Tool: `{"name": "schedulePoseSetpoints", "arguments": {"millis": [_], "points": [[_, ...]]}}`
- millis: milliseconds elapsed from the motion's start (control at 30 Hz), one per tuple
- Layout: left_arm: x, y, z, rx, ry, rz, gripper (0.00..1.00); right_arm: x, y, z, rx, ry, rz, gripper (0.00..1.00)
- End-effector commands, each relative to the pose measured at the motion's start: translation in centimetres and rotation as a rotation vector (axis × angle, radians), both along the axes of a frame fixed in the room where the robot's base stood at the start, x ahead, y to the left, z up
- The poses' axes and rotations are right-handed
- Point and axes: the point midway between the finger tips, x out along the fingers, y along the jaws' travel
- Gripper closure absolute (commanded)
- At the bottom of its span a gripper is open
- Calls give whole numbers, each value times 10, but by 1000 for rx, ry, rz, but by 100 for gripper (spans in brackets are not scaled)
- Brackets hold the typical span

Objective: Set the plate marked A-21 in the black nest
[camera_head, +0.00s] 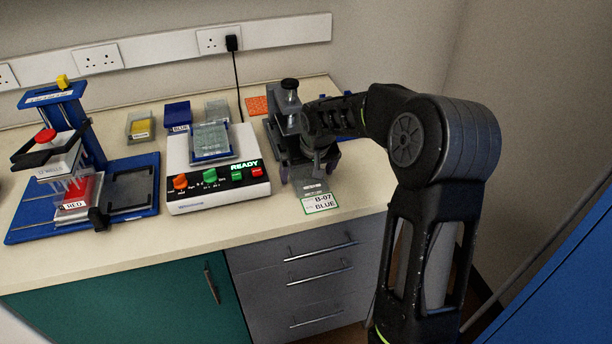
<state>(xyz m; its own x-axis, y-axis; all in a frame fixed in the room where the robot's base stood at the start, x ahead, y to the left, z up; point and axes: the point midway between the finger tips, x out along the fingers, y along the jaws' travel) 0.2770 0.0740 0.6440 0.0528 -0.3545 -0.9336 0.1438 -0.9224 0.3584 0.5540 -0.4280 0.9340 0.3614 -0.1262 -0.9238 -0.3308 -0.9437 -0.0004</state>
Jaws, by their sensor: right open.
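No marking A-21 can be read on any plate in this view. A clear plate (210,140) lies on top of the white instrument. A black rectangular frame (131,187), which looks like the black nest, sits on the right part of the blue stand's base; it appears empty. My right gripper (309,171) is open and points down at the front of a grey device, above a grey flat area behind a card reading B-07 BLUE (321,204). Whether anything stands between its fingers is too small and dark to tell. My left gripper is not in view.
The blue stand (75,105) holds a pipette head over a red block labelled RED (78,200). The white instrument (218,192) shows READY. Behind it are a yellow-filled box (140,127), a blue box (178,116) and an orange rack (257,105). The bench front is clear.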

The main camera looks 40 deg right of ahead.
Motion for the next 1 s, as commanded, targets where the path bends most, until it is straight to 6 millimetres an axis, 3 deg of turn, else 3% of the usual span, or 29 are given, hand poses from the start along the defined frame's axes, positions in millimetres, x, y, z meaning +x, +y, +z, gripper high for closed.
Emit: {"name": "schedulePoseSetpoints", "arguments": {"millis": [200,1000], "points": [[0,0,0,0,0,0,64,0,0,0,0,0,0,2],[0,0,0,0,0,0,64,0,0,0,0,0,0,67]]}}
